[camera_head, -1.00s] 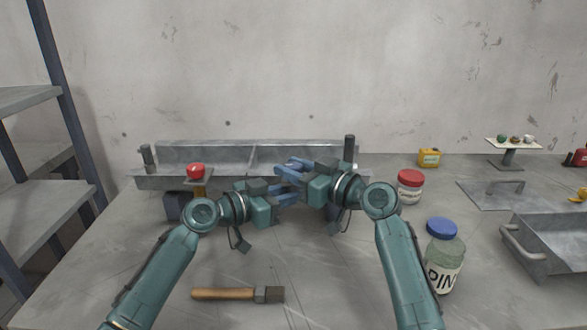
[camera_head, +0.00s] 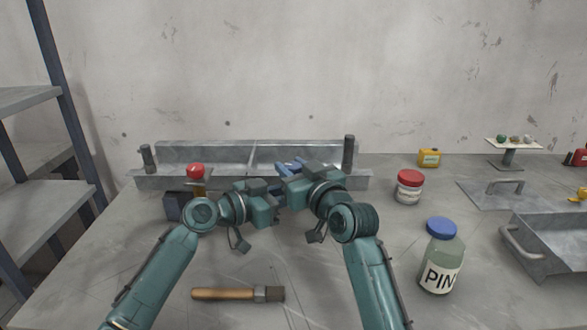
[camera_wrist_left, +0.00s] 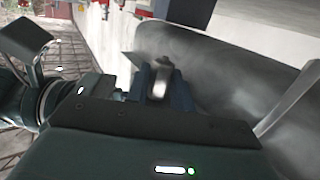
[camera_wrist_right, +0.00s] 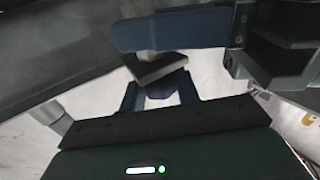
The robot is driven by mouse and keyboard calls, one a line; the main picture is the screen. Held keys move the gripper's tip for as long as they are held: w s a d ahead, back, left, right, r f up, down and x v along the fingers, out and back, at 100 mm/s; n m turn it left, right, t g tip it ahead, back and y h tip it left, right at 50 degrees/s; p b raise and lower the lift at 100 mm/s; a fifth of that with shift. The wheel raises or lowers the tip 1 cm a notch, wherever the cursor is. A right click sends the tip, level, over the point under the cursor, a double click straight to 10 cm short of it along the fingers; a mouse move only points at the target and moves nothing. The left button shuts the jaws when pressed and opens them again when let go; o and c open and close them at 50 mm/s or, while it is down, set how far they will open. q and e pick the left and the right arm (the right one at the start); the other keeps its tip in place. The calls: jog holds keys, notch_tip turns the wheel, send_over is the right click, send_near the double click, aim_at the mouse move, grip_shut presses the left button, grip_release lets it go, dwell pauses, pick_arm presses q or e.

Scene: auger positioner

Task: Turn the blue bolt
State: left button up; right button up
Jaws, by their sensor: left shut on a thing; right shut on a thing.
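My right gripper (camera_head: 290,165) is in front of the long grey metal trough, its body tilted up and to the left. In the right wrist view its fingers (camera_wrist_right: 160,95) are shut on a dark blue rounded piece (camera_wrist_right: 162,84), which looks like the blue bolt. A grey block (camera_wrist_right: 155,70) sits just above it. My left gripper (camera_head: 277,196) is close beside the right one, its fingers largely hidden in the head view. In the left wrist view its fingers (camera_wrist_left: 161,88) are shut on a small grey piece (camera_wrist_left: 158,88). The bolt is not clear in the head view.
The grey trough (camera_head: 205,158) runs behind both grippers. A red knob (camera_head: 196,170) is near its left end. A wooden-handled brush (camera_head: 225,294) lies in front. A red-lidded jar (camera_head: 409,188) and a blue-lidded jar (camera_head: 441,258) stand right. The front middle is otherwise clear.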

dwell(0.3)
jog(key=o, duration=1)
jog(key=shift+c, duration=0.2)
jog(key=v, duration=1.2)
jog(key=shift+a, duration=0.1)
